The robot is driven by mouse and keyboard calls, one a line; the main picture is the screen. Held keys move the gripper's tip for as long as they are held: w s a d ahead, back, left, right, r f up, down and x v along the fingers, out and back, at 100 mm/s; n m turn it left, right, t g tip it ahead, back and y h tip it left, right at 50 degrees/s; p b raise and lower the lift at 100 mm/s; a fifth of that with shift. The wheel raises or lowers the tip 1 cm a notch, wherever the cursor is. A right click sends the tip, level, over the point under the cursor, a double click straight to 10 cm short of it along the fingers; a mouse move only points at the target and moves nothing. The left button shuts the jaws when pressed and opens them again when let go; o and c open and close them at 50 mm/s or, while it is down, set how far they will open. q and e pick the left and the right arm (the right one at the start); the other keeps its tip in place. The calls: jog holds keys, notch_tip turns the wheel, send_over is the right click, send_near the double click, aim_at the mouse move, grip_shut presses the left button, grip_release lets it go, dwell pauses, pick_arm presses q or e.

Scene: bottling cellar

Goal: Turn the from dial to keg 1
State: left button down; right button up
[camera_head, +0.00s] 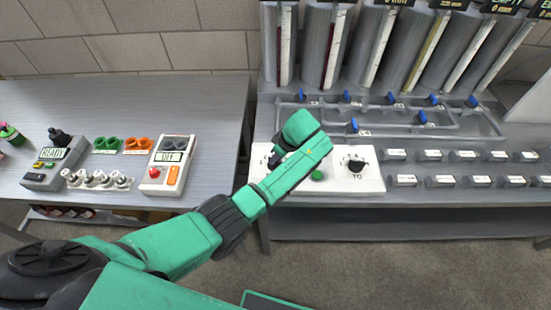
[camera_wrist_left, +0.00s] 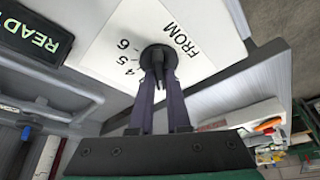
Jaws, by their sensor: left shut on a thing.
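The white control panel (camera_head: 373,184) sits on the right bench. My left gripper (camera_head: 276,161) reaches over its left part, and the hand hides most of the from dial in the head view. In the left wrist view the black from dial (camera_wrist_left: 158,55) sits beside the printed word FROM, with the numbers 4, 5 and 6 on its left. My left gripper, also in the left wrist view (camera_wrist_left: 160,85), is shut on the dial's grip. I cannot tell which number the dial points to. My right gripper is not in view.
A black TO dial (camera_head: 356,165) and a green button (camera_head: 317,175) are on the same panel. Behind it are pipes with blue valve handles (camera_head: 352,124) and tall grey kegs. The left bench (camera_head: 215,100) holds two small devices.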

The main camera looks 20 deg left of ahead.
pick_arm(q)
jog(key=n+g+b, duration=0.1)
jog(key=n+b, duration=0.1)
jog(key=n, duration=0.1)
jog(key=shift+w+n+y, duration=0.1)
jog(key=shift+n+y, duration=0.2)
jog(key=shift+n+g+b, duration=0.4)
jog(key=shift+n+b, duration=0.1)
jog(key=shift+r, duration=0.1)
jog(key=c, duration=0.9)
grip_release()
